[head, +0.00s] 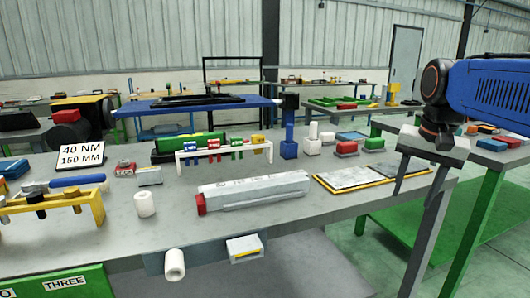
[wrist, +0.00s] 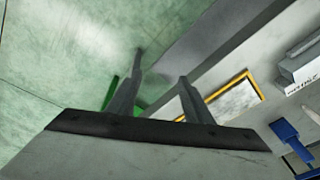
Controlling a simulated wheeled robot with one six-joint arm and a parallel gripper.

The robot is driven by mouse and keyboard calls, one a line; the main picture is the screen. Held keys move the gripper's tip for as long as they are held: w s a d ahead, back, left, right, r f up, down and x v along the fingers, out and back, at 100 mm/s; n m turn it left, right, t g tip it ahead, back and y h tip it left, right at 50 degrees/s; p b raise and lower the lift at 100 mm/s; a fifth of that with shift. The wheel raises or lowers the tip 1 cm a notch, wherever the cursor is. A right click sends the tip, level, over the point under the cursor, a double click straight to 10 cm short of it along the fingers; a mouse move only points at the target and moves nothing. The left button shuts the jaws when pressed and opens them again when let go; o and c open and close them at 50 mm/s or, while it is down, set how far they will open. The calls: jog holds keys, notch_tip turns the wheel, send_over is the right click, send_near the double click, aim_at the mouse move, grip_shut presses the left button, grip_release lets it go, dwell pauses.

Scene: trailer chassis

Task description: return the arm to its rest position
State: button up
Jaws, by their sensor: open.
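My gripper (head: 416,190) hangs at the right of the head view, below my blue arm, with its fingers pointing down. It is near the right end of the grey workbench (head: 330,215). In the wrist view my gripper (wrist: 160,68) has its two fingers apart, with nothing between them. Behind the fingers are the green floor (wrist: 70,50) and the bench's edge. Whether the fingers are over the bench or just past its edge is hard to tell.
A green-framed table (head: 480,190) is at the right.

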jog(key=s+a+f+n+t, duration=0.1)
jog(key=s+a+f+n, duration=0.1)
jog(key=s+f, duration=0.6)
jog(key=s+a+f+n+t, duration=0.1)
jog(key=s+a+f+n, duration=0.2)
jog(key=f, duration=0.7)
jog(key=s+n, duration=0.2)
jog(key=s, duration=0.2)
jog(key=shift+s+a+f, duration=0.3)
jog(key=shift+s+f, duration=0.05)
jog(key=shift+f, duration=0.05)
